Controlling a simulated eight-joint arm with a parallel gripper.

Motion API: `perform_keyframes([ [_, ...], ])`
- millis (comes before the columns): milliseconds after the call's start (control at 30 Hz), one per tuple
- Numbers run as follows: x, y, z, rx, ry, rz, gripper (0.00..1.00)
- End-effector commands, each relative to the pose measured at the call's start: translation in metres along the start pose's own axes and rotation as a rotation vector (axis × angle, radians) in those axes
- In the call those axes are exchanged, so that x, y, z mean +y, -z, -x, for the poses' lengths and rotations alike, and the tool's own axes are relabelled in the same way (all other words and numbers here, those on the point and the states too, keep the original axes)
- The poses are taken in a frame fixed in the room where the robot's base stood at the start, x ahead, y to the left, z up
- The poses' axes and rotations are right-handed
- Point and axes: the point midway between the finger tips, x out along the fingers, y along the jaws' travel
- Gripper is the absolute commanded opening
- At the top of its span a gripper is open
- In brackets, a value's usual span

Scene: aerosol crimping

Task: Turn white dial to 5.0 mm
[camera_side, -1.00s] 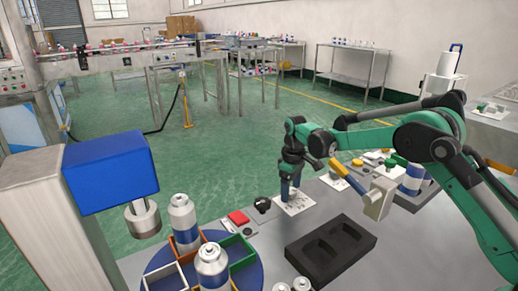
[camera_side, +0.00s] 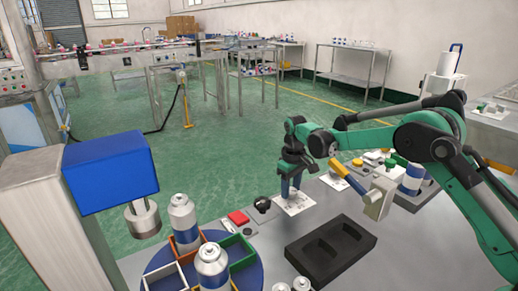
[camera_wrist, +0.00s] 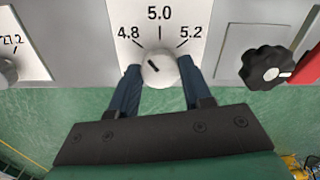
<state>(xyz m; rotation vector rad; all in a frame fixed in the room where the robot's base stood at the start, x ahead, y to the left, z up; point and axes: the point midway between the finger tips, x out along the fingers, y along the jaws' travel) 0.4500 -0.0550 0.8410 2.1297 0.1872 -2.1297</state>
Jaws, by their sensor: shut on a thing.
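The white dial (camera_wrist: 165,80) sits on a white scale plate (camera_wrist: 178,14) marked 4.8, 5.0 and 5.2 in the wrist view. Its short black pointer mark slants up and left, towards the 4.8 side rather than straight at 5.0. My gripper (camera_wrist: 160,75) has its two dark blue fingers at the left and right of the dial, shut on it. In the side view my gripper (camera_side: 291,192) points down at the plate (camera_side: 297,206), and its fingers hide the dial.
A black lobed knob (camera_wrist: 265,68) and a red part (camera_wrist: 308,66) lie right of the plate. Another dial (camera_wrist: 7,72) marked 27.2 is at the left. In the side view a black tray (camera_side: 330,250) and a blue round table (camera_side: 250,280) with cans are nearer the camera.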

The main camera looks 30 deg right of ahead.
Motion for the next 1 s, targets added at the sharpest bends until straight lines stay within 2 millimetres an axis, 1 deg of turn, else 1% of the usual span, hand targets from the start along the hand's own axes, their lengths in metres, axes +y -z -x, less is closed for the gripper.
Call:
perform_keyframes([
  [200,-0.0003,0.0,0.0006,0.0,0.0,-0.196,0.0],
  [500,-0.0005,0.0001,0.0007,0.0,0.0,-0.435,0.0],
  [700,-0.0007,0.0002,0.0007,0.0,0.0,-0.543,0.0],
  [1000,-0.0007,0.0002,0.0008,0.0,0.0,-0.618,0.0],
])
